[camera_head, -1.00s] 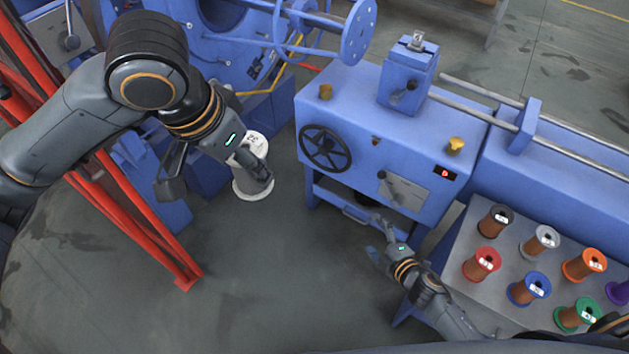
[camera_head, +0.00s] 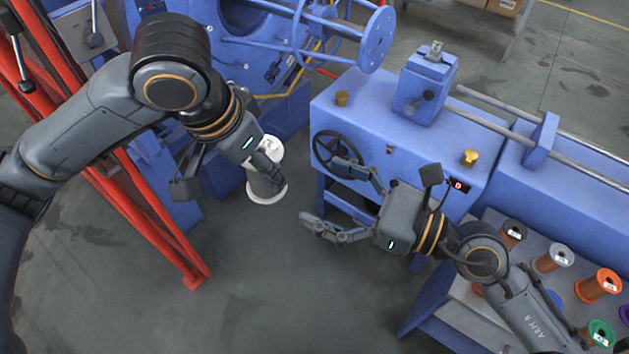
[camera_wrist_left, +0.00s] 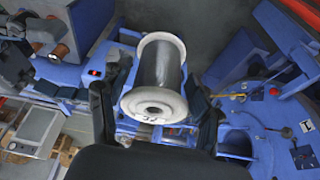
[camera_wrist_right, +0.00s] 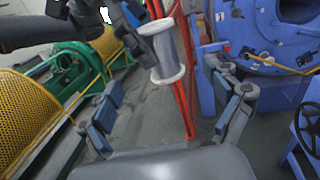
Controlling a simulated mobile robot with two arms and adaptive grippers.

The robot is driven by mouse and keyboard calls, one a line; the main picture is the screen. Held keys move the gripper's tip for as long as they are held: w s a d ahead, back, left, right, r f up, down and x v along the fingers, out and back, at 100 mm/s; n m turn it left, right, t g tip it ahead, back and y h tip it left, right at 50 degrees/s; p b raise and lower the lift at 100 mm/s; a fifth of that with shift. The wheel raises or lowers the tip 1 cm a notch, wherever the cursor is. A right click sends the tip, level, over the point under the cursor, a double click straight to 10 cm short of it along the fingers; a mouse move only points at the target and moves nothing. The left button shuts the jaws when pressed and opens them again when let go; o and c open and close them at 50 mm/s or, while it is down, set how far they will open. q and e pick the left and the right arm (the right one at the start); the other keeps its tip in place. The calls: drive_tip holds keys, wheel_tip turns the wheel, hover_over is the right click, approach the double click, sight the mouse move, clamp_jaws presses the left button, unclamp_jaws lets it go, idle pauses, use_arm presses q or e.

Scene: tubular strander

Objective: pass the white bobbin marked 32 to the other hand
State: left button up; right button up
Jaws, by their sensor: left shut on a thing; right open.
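The white bobbin (camera_head: 267,187) has white flanges and a grey wound core. My left gripper (camera_head: 266,172) is shut on it and holds it in the air, left of the blue machine. In the left wrist view the bobbin (camera_wrist_left: 156,76) sits between the fingers, with a dark mark on its near flange too small to read surely. My right gripper (camera_head: 332,201) is open and empty, to the right of the bobbin and apart from it, its fingers pointing left. In the right wrist view the bobbin (camera_wrist_right: 166,54) shows ahead, beyond the open fingers.
A blue machine cabinet (camera_head: 350,105) with a black handwheel (camera_head: 334,150) stands behind my right gripper. A grey table (camera_head: 470,296) at right holds several coloured spools. A red frame (camera_head: 165,225) stands at left. The floor (camera_head: 270,290) below the grippers is clear.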

drive_tip(key=x, duration=1.2)
drive_tip(key=c, duration=1.8)
use_arm(q)
drive_tip(key=o, duration=1.8)
use_arm(e)
drive_tip(key=shift+s+r, duration=0.1)
drive_tip(key=shift+r, duration=0.05)
drive_tip(key=shift+c, duration=0.2)
clamp_jaws()
